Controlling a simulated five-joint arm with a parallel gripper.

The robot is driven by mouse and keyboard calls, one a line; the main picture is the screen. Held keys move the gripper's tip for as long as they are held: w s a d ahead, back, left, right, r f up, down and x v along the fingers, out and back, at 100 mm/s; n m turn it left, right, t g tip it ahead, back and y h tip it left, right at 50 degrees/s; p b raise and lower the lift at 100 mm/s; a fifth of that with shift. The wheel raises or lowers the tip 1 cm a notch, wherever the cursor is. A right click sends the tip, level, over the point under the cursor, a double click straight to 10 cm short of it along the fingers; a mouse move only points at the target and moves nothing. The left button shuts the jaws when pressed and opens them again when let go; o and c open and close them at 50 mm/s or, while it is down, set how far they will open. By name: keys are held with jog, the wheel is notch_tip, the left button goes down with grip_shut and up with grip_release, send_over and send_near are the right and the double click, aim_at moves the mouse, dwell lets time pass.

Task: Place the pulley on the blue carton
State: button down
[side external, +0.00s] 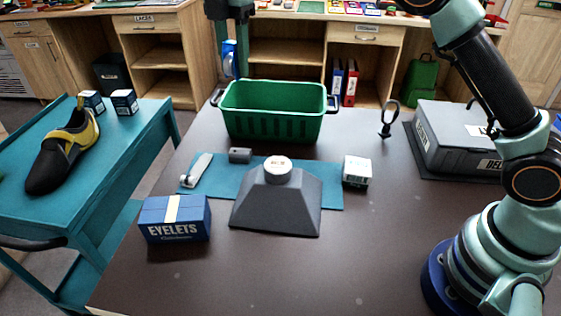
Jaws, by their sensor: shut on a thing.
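My gripper (231,66) hangs at the top of the side external view, high above the back left of the table.
A green crate (273,116) stands at the back. A grey tapered block with a white-topped disc (278,168) stands right of the carton. A grey case (458,135) is at right.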

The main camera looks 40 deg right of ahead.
aim_at(186, 210)
jog(key=s+a+n, duration=0.2)
jog(key=s+a, duration=0.1)
jog(key=a, duration=0.6)
jog(key=s+a+n, duration=0.3)
jog(key=a, duration=0.6)
jog(key=f, duration=2)
jog(key=shift+s+d+f, duration=0.1)
jog(key=shift+d, duration=0.1)
jog(key=shift+f, duration=0.1)
jog(key=c, duration=0.5)
grip_release()
jog(key=shift+f, duration=0.1)
